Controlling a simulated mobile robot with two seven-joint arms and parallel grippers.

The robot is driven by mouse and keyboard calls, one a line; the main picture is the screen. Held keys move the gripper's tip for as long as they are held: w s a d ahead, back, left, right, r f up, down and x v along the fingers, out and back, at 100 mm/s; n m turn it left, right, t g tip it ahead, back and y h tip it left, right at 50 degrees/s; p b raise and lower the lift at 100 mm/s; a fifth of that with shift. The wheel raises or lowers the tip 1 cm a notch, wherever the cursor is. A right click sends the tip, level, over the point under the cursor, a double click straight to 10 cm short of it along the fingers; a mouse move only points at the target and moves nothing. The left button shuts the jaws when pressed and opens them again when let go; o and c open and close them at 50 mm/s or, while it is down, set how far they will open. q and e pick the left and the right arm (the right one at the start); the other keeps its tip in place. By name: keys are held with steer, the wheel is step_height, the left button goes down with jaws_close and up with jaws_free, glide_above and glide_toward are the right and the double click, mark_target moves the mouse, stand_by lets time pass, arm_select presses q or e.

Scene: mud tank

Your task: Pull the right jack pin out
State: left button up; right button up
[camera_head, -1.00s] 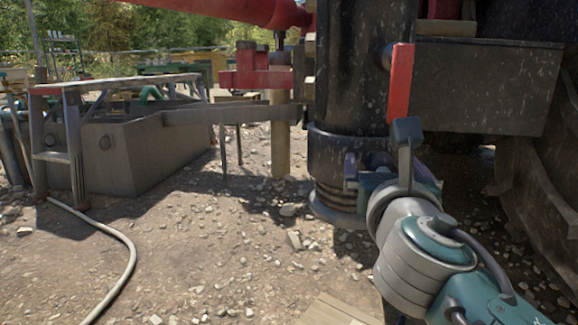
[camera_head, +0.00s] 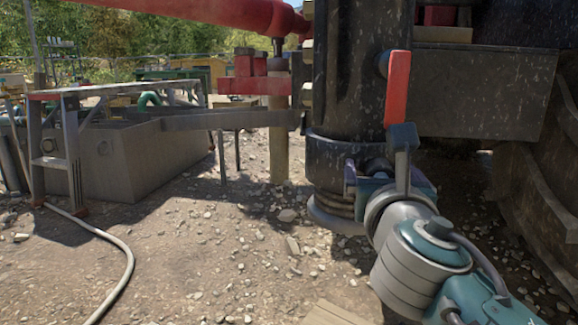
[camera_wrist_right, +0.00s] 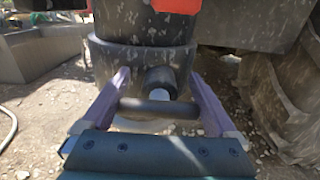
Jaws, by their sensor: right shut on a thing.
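The right jack is a thick dark column (camera_head: 345,75) with a collar near the ground. The right jack pin has a dark crossbar handle (camera_wrist_right: 160,107) in front of a round dark boss (camera_wrist_right: 162,78) low on the jack. A short bright metal part shows between bar and boss; how deep the pin sits is hidden. My right gripper (camera_wrist_right: 158,103) is shut on the crossbar, with a purple finger at each end. In the head view my right gripper (camera_head: 388,174) is in front of the jack's collar, partly hidden by my own wrist. My left gripper is out of view.
A red lever (camera_head: 398,88) hangs above my right wrist. A dark box (camera_head: 480,88) and a big ribbed tyre (camera_head: 540,190) stand at the right. A grey tank (camera_head: 120,160) with a step frame is at the left. A hose (camera_head: 125,255) lies on open gravel.

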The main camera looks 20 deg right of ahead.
mark_target(383, 176)
jaws_close()
steer(key=shift+s+a+r+p, duration=0.25)
steer(key=shift+s+p, duration=0.1)
steer(key=shift+p, duration=0.1)
steer(key=p+v, duration=0.1)
steer(key=v, duration=0.3)
steer(key=shift+s+f+p, duration=0.1)
steer(key=shift+s+p, duration=0.05)
steer(key=shift+p, duration=0.25)
steer(key=shift+a, duration=0.15)
